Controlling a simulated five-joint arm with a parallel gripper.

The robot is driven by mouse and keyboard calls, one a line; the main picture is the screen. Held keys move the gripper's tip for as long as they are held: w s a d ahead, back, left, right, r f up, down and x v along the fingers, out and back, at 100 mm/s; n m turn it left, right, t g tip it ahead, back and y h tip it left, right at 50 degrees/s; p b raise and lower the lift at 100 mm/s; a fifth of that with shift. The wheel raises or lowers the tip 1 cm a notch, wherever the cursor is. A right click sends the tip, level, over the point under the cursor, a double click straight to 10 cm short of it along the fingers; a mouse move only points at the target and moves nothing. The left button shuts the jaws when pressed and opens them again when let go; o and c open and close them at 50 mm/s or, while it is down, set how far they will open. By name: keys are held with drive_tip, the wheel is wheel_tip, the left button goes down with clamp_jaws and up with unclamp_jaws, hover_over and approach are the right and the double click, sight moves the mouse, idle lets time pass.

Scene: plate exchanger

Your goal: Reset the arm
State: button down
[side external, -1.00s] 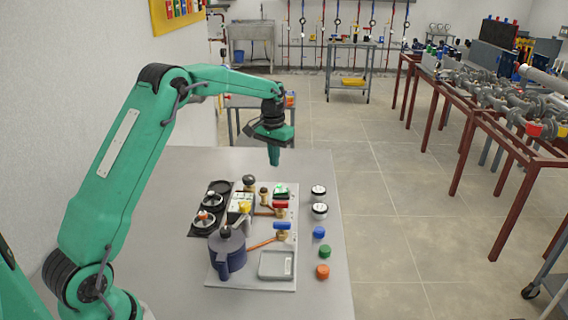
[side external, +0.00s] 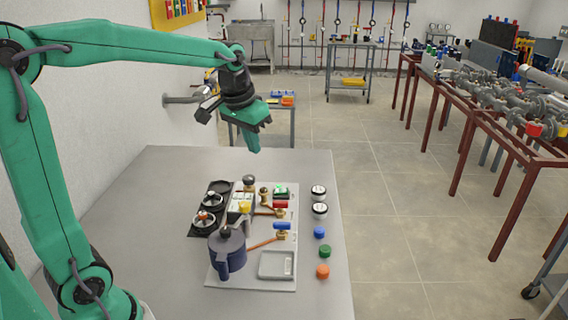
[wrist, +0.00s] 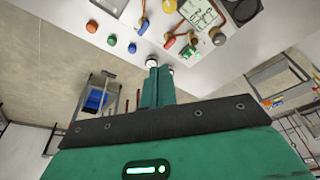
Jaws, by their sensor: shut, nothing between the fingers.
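My gripper (side external: 253,147) is shut and empty. It hangs in the air above the far part of the grey table (side external: 170,200), clear of everything on it. In the wrist view its closed fingers (wrist: 157,88) show at the centre. Below and nearer in the side view is a white board (side external: 287,211) with a dark blue pot-like vessel (side external: 228,253), a red-handled valve (side external: 281,204), a blue-handled valve (side external: 282,227) and a grey tray (side external: 262,270).
Two white-and-black round gauges (side external: 319,209), a blue cap (side external: 319,233), a green cap (side external: 325,251) and an orange cap (side external: 323,271) stand along the table's right side. A wall stands at the left. The table's far end is bare.

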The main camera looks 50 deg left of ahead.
drive_tip(key=s+d+f+t, duration=0.1)
drive_tip(key=s+d, duration=0.2)
drive_tip(key=s, duration=0.6)
drive_tip(key=s+d+f+m+t, duration=0.1)
drive_tip(key=s+d, duration=0.1)
drive_tip(key=s, duration=0.7)
drive_tip(key=shift+d+f+t, duration=0.15)
drive_tip(key=shift+d+t, duration=0.15)
drive_tip(key=shift+d, duration=0.1)
